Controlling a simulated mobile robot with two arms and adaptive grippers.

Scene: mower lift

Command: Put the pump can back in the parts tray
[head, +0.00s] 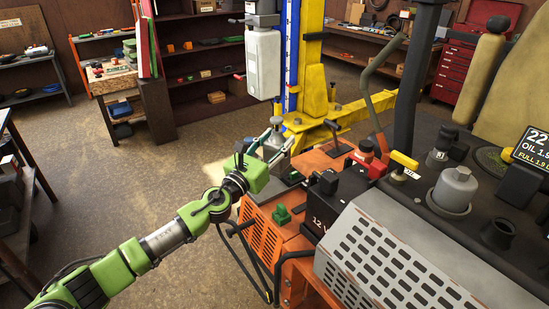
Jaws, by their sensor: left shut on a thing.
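My left gripper (279,136) reaches in from the lower left, over the orange machine's near left edge. It is shut on a grey can (271,146), taken to be the pump can, which shows partly between and behind the fingers. Its lower part is hidden by the gripper. I cannot tell whether the can touches anything below it. I cannot clearly make out the parts tray; a small dark tray-like surface with green on it lies just right of the gripper. My right gripper is out of view.
The orange mower (263,234) carries a black battery (322,200), a red-topped part, a yellow-handled dipstick (404,161) and a grey slotted cover (392,262). A yellow lift post (311,60) and a white dispenser (263,63) stand behind. Open floor lies to the left.

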